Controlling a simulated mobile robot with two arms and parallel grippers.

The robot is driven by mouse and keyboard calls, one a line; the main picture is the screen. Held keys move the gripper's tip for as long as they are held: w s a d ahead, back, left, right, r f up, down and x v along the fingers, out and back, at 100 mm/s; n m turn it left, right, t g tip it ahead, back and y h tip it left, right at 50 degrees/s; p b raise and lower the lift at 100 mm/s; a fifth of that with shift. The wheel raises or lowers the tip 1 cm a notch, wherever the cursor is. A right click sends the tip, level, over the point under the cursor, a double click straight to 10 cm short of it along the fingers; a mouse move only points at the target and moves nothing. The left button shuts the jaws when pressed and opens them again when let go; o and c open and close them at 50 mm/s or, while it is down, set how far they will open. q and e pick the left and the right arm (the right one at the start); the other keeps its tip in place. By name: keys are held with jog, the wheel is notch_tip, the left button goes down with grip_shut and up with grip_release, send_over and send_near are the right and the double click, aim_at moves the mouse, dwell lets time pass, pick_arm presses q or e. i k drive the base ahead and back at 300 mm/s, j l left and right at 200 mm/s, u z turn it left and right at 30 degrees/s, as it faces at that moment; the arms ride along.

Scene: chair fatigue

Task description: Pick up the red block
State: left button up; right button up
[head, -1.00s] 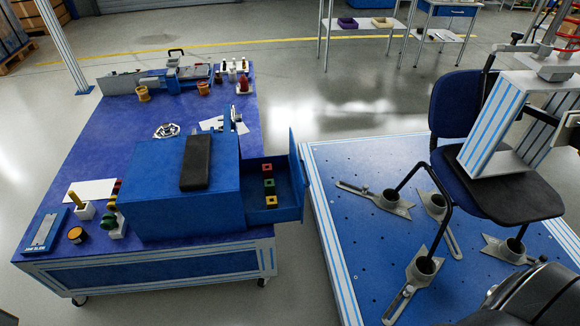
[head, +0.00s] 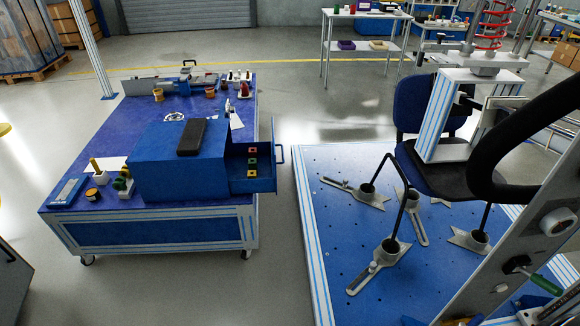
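The red block (head: 252,151) is small and lies in the open drawer of the blue cabinet (head: 170,180) on the blue workbench (head: 150,130). It is the farthest of three blocks in a row. The green block (head: 252,161) is in the middle and the yellow block (head: 252,173) is nearest. The drawer (head: 252,186) is pulled out to the right of the cabinet. Neither of my grippers shows in the head view.
A blue platform (head: 325,220) with a chair (head: 424,105) in a test rig stands on the right, with floor clamps on it. A large black curved bar (head: 490,150) blocks the right side. Grey floor (head: 190,285) is clear in front of the bench.

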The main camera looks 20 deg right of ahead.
aim_at(253, 151)
jog(key=k+l, duration=0.1)
jog(key=l, duration=0.25)
jog(key=k+l, duration=0.15)
jog(key=l, duration=0.15)
jog(key=k+l, duration=0.1)
jog(key=l, duration=0.25)
jog(key=k+l, duration=0.15)
jog(key=l, duration=0.15)
jog(key=i+j+z, duration=0.35)
jog(key=j, duration=0.4)
jog(key=i+j+z, duration=0.2)
jog(key=j, duration=0.4)
jog(key=i+j+z, duration=0.15)
jog(key=j, duration=0.5)
jog(key=i+j+z, duration=0.15)
jog(key=j, duration=0.45)
jog(key=j+z, duration=0.15)
jog(key=j, duration=0.5)
jog(key=i, duration=0.05)
